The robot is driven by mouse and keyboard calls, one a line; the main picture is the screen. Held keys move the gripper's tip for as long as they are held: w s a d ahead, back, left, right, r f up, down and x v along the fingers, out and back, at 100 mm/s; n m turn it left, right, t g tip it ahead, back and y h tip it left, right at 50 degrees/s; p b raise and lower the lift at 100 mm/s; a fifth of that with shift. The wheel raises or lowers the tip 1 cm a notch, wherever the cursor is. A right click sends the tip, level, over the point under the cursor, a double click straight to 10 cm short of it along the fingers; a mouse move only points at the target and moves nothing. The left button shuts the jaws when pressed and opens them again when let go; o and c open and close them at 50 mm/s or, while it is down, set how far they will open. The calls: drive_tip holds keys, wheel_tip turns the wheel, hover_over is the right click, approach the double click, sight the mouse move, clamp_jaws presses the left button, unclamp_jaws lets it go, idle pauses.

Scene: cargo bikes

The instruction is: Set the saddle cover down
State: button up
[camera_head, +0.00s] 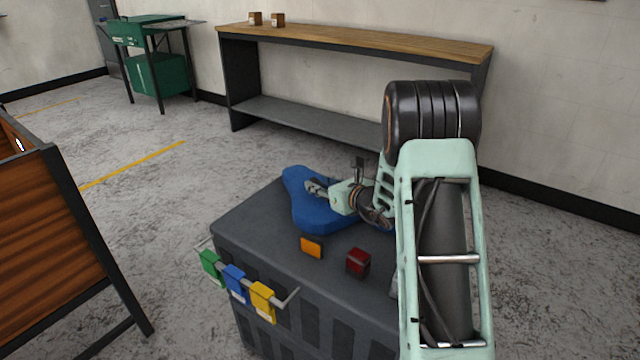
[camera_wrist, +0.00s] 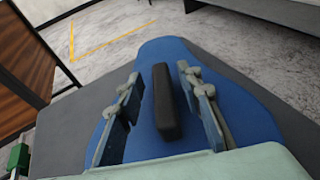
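The blue saddle cover (camera_head: 310,212) lies on the top of the dark grey box (camera_head: 262,222), towards its far side. It also fills the middle of the wrist view (camera_wrist: 235,112). My gripper (camera_head: 316,187) is low over the cover. In the wrist view my gripper's two fingers (camera_wrist: 160,74) are spread apart. A black bar-shaped block (camera_wrist: 164,103) shows between them over the cover, with a visible gap on each side. I cannot tell whether the fingertips touch the cover. My gripper and wrist hide part of the cover in the head view.
An orange reflector-like piece (camera_head: 311,247) and a dark red block (camera_head: 358,263) lie on the box top nearer me. Green, blue and yellow tags (camera_head: 235,284) hang on a rail at its front. A wooden-topped bench (camera_head: 370,40) stands behind; a wood-panelled frame (camera_head: 50,230) stands left.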

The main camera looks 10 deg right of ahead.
drive_tip(key=p+v, duration=0.2)
drive_tip(key=v, duration=0.9)
drive_tip(key=shift+s+d, duration=0.1)
drive_tip(key=shift+s, duration=0.2)
drive_tip(key=shift+r, duration=0.1)
